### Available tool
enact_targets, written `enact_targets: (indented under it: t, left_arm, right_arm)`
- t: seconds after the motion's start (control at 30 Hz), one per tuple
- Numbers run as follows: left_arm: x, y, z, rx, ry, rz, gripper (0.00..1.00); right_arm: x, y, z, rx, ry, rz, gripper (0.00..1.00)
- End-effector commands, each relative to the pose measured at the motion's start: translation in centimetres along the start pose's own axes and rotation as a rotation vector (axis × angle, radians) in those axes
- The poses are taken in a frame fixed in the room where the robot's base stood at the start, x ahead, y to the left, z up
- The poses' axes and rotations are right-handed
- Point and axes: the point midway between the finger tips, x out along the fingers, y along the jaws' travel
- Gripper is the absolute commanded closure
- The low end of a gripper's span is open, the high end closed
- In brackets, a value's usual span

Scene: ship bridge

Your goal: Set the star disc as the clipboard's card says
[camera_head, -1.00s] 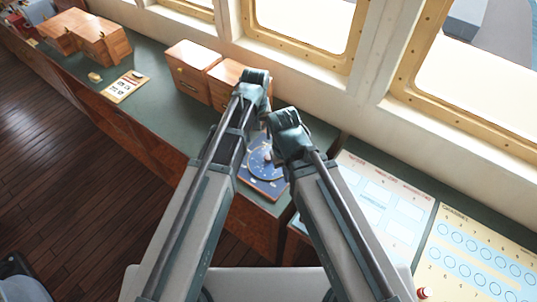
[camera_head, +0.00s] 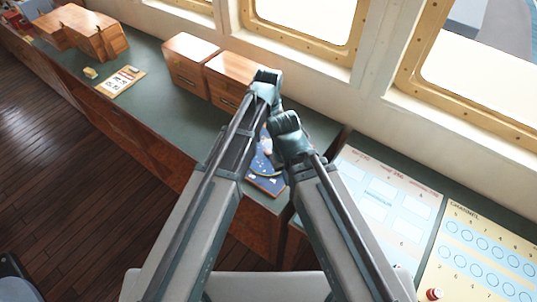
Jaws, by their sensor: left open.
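The star disc (camera_head: 261,166) is a dark blue round dial on a blue board (camera_head: 268,187) near the front edge of the green counter. My two arms cover much of it. The clipboard (camera_head: 120,82) lies flat on the counter at the left, with a pale card with small dark marks, too small to read. My left gripper (camera_head: 267,146) shows only in part between the arms, over the far part of the disc. It is open; whether it touches the disc I cannot tell. My right gripper is hidden behind my arm.
Two wooden boxes (camera_head: 190,65) stand behind, by the window wall. More wooden cases (camera_head: 88,32) stand at the far left, and a small yellow object (camera_head: 90,73) lies by the clipboard. Pale printed boards (camera_head: 383,200) lie at the right. The counter between clipboard and boxes is clear.

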Motion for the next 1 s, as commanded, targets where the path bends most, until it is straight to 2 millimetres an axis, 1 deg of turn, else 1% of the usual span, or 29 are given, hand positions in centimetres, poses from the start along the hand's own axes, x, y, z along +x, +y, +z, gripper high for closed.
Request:
enact_targets:
  t: [0.03, 0.4, 0.5, 0.63, 0.9, 0.93, 1.0]
  left_arm:
    - [1.6, 0.0, 0.0, 0.0, 0.0, 0.0, 0.28]
    - [6.7, 0.0, 0.0, 0.0, 0.0, 0.0, 0.28]
    - [7.7, 0.0, 0.0, 0.0, 0.0, 0.0, 0.28]
    - [8.2, 0.0, 0.0, 0.0, 0.0, 0.0, 0.28]
    - [8.1, 0.0, 0.0, 0.0, 0.0, 0.0, 0.28]
    - [8.1, 0.0, 0.0, 0.0, 0.0, 0.0, 0.3]
    - [8.1, 0.0, 0.0, 0.0, 0.0, 0.0, 0.43]
  right_arm:
    - [1.5, -0.1, -0.1, -0.001, 0.0, 0.0, 1.0]
    - [6.7, -0.6, -0.4, -0.001, 0.0, 0.001, 1.0]
    - [7.6, -0.7, -0.5, -0.001, 0.0, 0.001, 1.0]
    - [8.2, -0.8, -0.5, -0.001, 0.0, 0.001, 1.0]
    - [8.1, -0.8, -0.5, 0.0, 0.0, 0.001, 1.0]
    - [8.1, -0.8, -0.5, 0.0, 0.0, 0.001, 1.0]
    - [8.1, -0.8, -0.5, 0.0, 0.0, 0.001, 1.0]
